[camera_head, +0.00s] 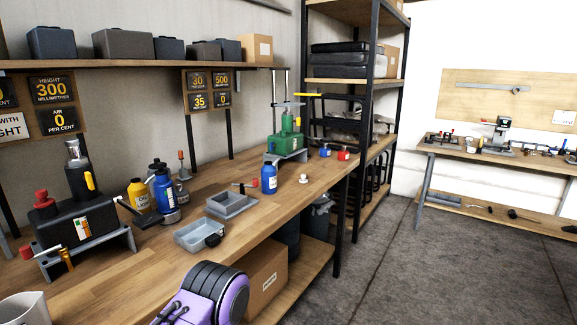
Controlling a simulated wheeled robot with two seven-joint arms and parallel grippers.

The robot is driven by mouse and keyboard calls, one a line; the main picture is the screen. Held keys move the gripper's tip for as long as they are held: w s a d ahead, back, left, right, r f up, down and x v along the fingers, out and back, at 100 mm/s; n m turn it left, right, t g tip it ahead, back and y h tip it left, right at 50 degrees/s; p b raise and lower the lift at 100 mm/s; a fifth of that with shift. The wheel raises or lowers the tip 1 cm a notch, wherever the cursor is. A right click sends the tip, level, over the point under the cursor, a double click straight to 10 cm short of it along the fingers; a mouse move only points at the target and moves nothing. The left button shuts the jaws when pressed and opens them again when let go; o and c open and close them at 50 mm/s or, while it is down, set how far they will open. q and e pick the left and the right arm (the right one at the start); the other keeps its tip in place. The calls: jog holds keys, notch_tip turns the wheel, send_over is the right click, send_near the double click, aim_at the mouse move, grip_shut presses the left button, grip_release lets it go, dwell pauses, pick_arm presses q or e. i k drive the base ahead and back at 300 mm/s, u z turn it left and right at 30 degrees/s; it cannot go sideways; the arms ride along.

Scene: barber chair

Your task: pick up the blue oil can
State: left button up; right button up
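A blue can (165,192) with a dark, narrowing top stands upright on the left wooden workbench, beside a yellow bottle (138,194) and a grey can (182,188). A second blue container, a bottle (268,180) with a pale label, stands further right on the same bench. From this view I cannot tell for sure which is the oil can; the left one has the more can-like top. Neither of my grippers is in view.
A black machine (78,222) stands left of the cans, with a dark lever reaching towards them. Grey trays (200,235) lie in front. A green machine (286,142) stands at the bench's far end. Open floor (420,275) lies to the right.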

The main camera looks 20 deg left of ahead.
aim_at(269, 182)
jog(key=i, duration=1.15)
jog(key=u, duration=0.15)
